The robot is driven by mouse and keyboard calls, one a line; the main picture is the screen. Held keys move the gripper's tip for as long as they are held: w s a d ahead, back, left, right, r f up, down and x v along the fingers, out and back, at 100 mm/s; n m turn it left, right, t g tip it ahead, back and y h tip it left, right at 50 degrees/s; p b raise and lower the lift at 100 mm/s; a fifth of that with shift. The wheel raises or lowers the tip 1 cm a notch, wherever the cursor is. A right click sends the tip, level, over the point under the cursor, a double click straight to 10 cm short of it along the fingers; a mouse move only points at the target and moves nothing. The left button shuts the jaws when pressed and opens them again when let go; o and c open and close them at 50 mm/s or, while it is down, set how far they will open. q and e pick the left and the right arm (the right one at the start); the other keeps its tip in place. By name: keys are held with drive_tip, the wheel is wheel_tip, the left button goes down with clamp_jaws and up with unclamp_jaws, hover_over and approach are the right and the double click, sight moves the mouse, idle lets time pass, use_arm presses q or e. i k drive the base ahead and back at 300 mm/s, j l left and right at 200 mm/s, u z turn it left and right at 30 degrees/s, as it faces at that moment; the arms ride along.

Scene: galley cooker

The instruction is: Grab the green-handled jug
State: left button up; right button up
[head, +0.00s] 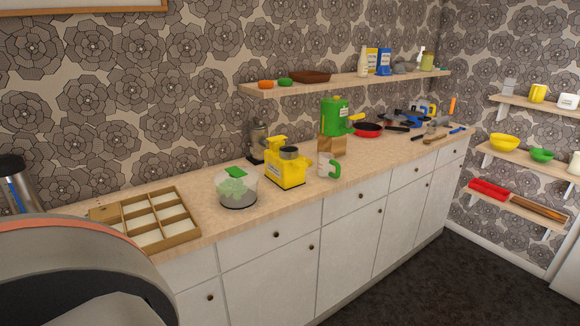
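The jug (324,166) is small and pale with a green handle (336,169) on its right side. It stands upright near the front edge of the wooden counter in the head view, just right of a yellow appliance. Neither of my grippers shows in this view, so their state and their distance from the jug cannot be seen.
A red pan (368,130) lies farther right.

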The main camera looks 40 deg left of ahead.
sight(325, 161)
drive_tip(key=u, duration=1.15)
drive_tip(key=i+l+u, duration=0.1)
drive_tip(key=i+l, duration=0.15)
drive_tip(key=l, duration=0.15)
drive_tip(key=i+l+u, duration=0.1)
drive_tip(key=l, duration=0.3)
drive_tip(key=i+l+u, duration=0.15)
drive_tip(key=i+l, duration=0.15)
drive_tip(key=l, duration=0.15)
drive_tip(key=i+l+u, duration=0.1)
drive_tip(key=l, duration=0.4)
drive_tip(key=i+l+u, duration=0.1)
drive_tip(key=i+l, duration=0.15)
drive_tip(key=l, duration=0.2)
drive_tip(key=i+l+u, duration=0.1)
drive_tip(key=l, duration=0.4)
drive_tip(key=i+l+u, duration=0.1)
drive_tip(key=l, duration=0.4)
drive_tip(key=i+l+u, duration=0.15)
drive_tip(key=l, duration=0.35)
